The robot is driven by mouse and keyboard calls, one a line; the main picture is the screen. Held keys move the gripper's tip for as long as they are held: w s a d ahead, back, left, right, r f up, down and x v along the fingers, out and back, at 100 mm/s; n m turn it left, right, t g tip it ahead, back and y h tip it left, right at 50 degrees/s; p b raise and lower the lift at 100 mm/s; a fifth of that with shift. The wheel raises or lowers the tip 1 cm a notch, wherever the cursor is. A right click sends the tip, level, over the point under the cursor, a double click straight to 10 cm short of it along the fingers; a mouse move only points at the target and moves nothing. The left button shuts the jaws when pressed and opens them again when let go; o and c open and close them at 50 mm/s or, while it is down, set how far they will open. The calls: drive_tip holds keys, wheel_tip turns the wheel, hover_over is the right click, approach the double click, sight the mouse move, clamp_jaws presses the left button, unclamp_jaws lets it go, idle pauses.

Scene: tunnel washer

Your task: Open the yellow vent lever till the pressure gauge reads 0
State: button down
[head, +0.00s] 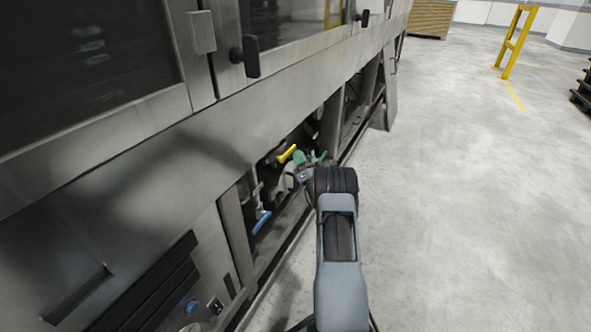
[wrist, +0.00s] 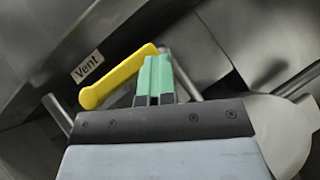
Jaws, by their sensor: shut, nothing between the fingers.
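The yellow vent lever (head: 287,153) is in the low opening of the machine in the head view. In the wrist view the yellow lever (wrist: 115,79) runs slantwise, lower left to upper right, below a "Vent" label (wrist: 88,66). My gripper (head: 299,157) has its green fingertips just right of the lever in the head view. In the wrist view my gripper (wrist: 155,77) is shut and empty, its fingertips overlapping the lever's upper right end. I cannot tell whether they touch it. No pressure gauge can be made out.
A blue lever (head: 261,222) sits lower left in the same opening, and a green lever (head: 322,157) lies just right of my fingertips. Metal posts and pipes crowd the opening. The floor (head: 470,200) to the right is clear, with a yellow barrier (head: 515,42) farther back.

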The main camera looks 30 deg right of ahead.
drive_tip(key=shift+w+a+y, duration=0.25)
drive_tip(key=shift+a+y, duration=0.05)
drive_tip(key=shift+a, duration=0.1)
drive_tip(key=s+d+f, duration=0.3)
drive_tip(key=s+f, duration=0.4)
drive_tip(key=f, duration=0.4)
drive_tip(key=shift+d+b, duration=0.35)
drive_tip(key=shift+b, duration=0.05)
